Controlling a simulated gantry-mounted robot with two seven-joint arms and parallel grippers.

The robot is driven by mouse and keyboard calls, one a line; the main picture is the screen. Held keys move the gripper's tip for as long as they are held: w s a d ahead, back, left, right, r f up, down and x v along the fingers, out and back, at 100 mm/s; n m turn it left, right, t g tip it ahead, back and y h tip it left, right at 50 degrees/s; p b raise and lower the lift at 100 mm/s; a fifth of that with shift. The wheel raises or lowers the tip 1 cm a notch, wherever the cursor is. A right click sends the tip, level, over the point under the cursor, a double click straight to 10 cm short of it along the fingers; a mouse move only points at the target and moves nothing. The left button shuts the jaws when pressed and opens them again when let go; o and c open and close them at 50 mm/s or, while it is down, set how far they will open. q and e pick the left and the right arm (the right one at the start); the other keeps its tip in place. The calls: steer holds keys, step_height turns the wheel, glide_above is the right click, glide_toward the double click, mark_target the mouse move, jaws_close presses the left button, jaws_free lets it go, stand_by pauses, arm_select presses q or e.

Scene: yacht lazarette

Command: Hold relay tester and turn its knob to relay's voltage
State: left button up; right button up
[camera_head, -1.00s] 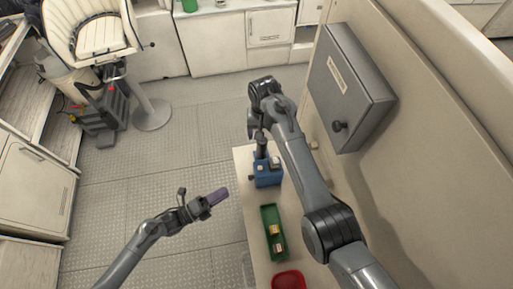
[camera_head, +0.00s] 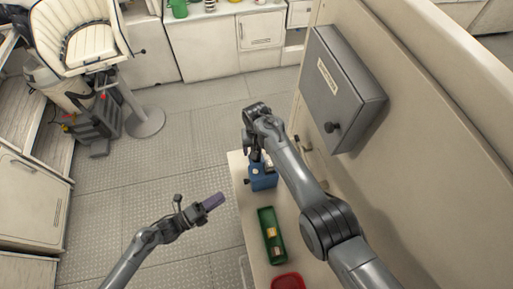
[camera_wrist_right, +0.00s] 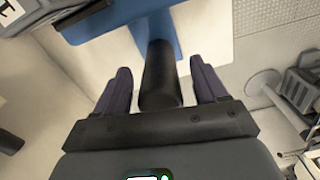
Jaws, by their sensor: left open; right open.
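The blue relay tester (camera_head: 263,181) sits on the narrow bench, partly hidden by my right arm. In the right wrist view its blue body (camera_wrist_right: 192,28) shows at the top. A dark cylindrical part (camera_wrist_right: 160,75), seemingly the tester's knob or handle, lies between the fingers of my right gripper (camera_wrist_right: 162,88). Those fingers are open, with a gap visible on both sides. My left gripper (camera_head: 212,202), with purple fingers, is left of the bench, over the floor, apart from the tester and empty. Dial markings cannot be read.
A green tray (camera_head: 265,217) with small yellowish blocks (camera_head: 271,232) and a red tray (camera_head: 288,282) lie nearer on the bench (camera_head: 241,172). A grey wall cabinet (camera_head: 342,90) with a knob is close right of my right arm.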

steer(key=shift+c, duration=0.3)
jaws_close()
arm_select(q)
steer(key=shift+o, duration=0.5)
